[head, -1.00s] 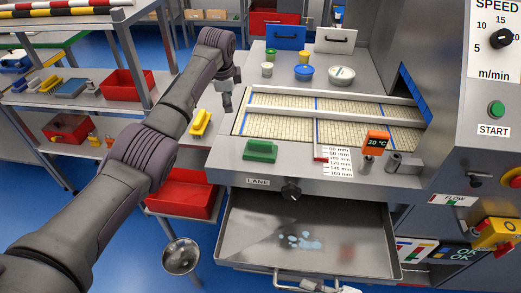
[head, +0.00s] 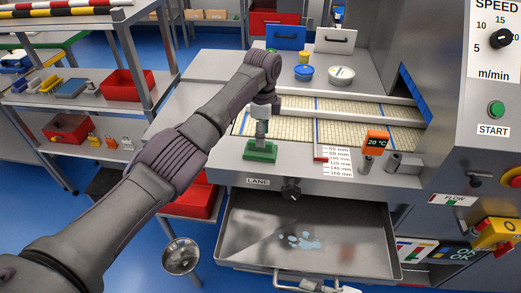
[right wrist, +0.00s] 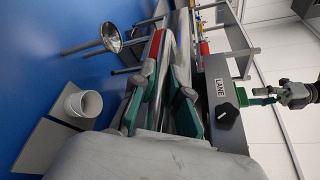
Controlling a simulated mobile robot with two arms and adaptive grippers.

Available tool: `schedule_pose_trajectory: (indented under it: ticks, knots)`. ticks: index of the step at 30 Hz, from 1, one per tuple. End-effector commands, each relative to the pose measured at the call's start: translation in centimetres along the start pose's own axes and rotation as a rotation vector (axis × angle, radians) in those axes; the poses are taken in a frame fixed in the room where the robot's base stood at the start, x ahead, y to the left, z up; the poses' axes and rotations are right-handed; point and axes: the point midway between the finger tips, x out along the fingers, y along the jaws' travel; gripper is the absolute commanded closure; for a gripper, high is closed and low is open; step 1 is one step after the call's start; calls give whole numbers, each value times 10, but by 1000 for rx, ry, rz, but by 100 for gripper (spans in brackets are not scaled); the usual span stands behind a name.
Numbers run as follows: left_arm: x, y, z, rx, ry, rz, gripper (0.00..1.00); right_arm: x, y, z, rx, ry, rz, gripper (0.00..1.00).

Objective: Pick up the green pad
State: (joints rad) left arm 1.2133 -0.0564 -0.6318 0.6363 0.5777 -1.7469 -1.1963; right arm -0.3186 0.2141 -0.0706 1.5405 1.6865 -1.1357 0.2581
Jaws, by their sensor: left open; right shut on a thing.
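The green pad (head: 260,154), with a raised handle, lies on the metal ledge in front of the tiled lane, above the LANE label. My left gripper (head: 261,138) is open, pointing down right over the pad's handle; I cannot tell whether the fingers touch it. In the right wrist view the left gripper (right wrist: 283,95) is close to the green pad (right wrist: 258,98). My right gripper (right wrist: 160,85) is shut on the drawer handle, which also shows in the head view (head: 284,281) at the bottom edge. The drawer (head: 257,245) is pulled out.
The open metal drawer holds some pale blue bits. A metal bowl (head: 181,256) stands left of the drawer.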

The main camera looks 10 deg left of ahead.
Motion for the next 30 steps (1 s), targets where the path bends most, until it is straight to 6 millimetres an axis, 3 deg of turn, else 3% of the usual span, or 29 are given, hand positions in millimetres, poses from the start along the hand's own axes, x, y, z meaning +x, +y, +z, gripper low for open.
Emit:
schedule_pose_trajectory:
  ticks: [6, 16, 25, 30]
  knots:
    - [32, 1, 5, -1, 0, 3, 48, -1, 2, 0, 1, 2, 3, 100]
    - [39, 0, 5, 0, 0, 0, 50, -1, 2, 0, 2, 2, 4, 100]
    - [38, 0, 5, 0, 0, 0, 100, -1, 2, 0, 2, 1, 4, 100]
    - [38, 0, 5, 0, 0, 0, 100, -1, 2, 0, 2, 1, 4, 100]
